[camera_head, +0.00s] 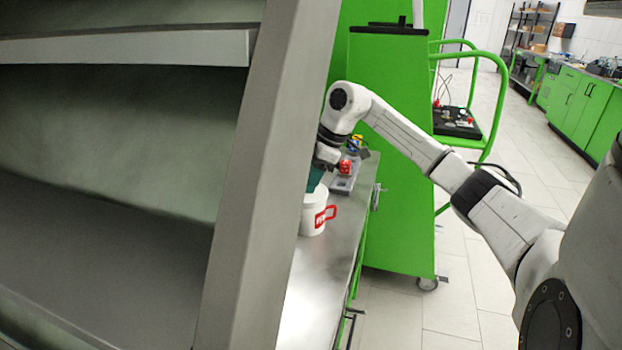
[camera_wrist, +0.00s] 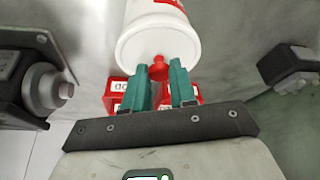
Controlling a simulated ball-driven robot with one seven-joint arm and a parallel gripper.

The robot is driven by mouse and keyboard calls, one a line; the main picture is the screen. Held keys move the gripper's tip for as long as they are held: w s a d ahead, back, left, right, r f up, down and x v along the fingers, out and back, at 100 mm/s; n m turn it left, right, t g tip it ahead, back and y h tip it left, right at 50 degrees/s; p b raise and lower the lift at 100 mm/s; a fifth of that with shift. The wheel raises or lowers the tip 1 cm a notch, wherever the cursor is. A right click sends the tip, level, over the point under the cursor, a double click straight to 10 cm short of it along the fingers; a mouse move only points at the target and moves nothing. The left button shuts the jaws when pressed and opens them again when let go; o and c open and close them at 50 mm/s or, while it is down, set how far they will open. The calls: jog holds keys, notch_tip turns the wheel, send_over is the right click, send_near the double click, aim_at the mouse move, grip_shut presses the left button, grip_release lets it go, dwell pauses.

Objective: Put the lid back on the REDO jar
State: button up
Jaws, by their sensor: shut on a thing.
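A white jar (camera_head: 314,222) with a red label and a red handle-like tag stands on the metal bench top. My gripper (camera_head: 316,180) points down with its teal fingers close above the jar's top. The steel post cuts off part of this view. In the wrist view the teal fingers (camera_wrist: 165,84) close around a small red knob (camera_wrist: 158,70), which appears to be the lid's knob. A white round body (camera_wrist: 150,40) shows just beyond it; I cannot tell lid from jar there, nor whether they touch. Red pieces with white lettering (camera_wrist: 112,92) show beside the fingers.
A grey tray (camera_head: 344,184) with a red part (camera_head: 345,167) lies behind the jar. A broad steel post (camera_head: 258,165) stands close on the left. A green cabinet (camera_head: 390,150) stands behind the bench.

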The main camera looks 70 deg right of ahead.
jog(key=o, duration=1.4)
jog(key=shift+r, duration=0.1)
jog(key=shift+r+p, duration=3.1)
jog(key=shift+r, duration=0.35)
jog(key=shift+c, duration=0.2)
grip_shut()
